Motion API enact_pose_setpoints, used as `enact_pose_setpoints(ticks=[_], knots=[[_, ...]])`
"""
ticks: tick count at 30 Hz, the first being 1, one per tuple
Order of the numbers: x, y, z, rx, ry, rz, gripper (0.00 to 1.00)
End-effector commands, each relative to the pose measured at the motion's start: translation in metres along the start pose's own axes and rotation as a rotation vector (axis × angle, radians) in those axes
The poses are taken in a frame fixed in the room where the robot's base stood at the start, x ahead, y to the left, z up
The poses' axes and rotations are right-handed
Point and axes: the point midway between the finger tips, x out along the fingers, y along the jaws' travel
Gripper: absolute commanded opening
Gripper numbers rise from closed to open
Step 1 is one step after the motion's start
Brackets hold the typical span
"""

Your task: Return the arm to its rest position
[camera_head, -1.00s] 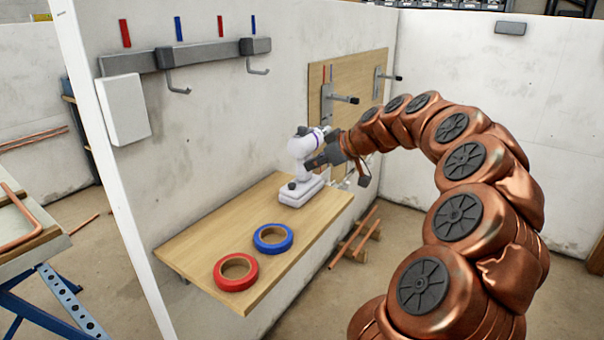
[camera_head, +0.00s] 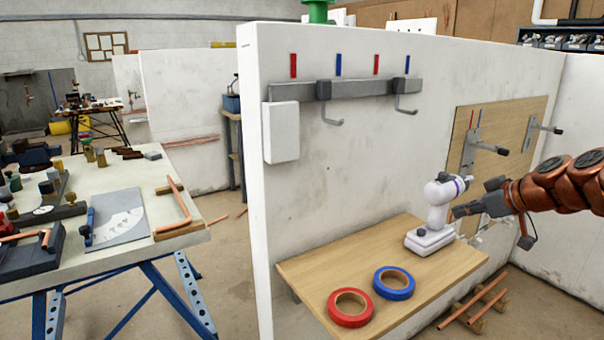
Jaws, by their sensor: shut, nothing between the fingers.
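My copper-coloured arm (camera_head: 562,185) comes in from the right edge and reaches left toward the wooden shelf. My gripper (camera_head: 466,209) is dark, shut and empty at its end. Its tip is close beside the white drill (camera_head: 437,205), which stands upright on the shelf. From this view I cannot tell whether the fingertips touch the drill. Most of my arm is outside the right edge of the picture.
The wooden shelf (camera_head: 345,262) also bears a red tape roll (camera_head: 350,321) and a blue tape roll (camera_head: 407,291). Hooks (camera_head: 333,112) stick out from the wall rail. A cluttered workbench (camera_head: 90,258) stands at left. Copper pipes (camera_head: 473,305) lie on the floor at right.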

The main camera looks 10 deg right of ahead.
Motion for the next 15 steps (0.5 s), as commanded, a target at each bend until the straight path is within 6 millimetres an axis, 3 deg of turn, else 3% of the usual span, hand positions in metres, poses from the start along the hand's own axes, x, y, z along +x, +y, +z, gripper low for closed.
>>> enact_pose_setpoints(ticks=[2,5,11,15], knots=[[0.004,-0.009,-0.003,-0.001,-0.007,-0.014,0.0],[0.014,-0.038,-0.01,0.001,-0.036,-0.061,0.0],[0.042,-0.149,-0.015,0.029,-0.183,-0.209,0.0],[0.051,-0.233,0.004,0.062,-0.342,-0.284,0.0]])
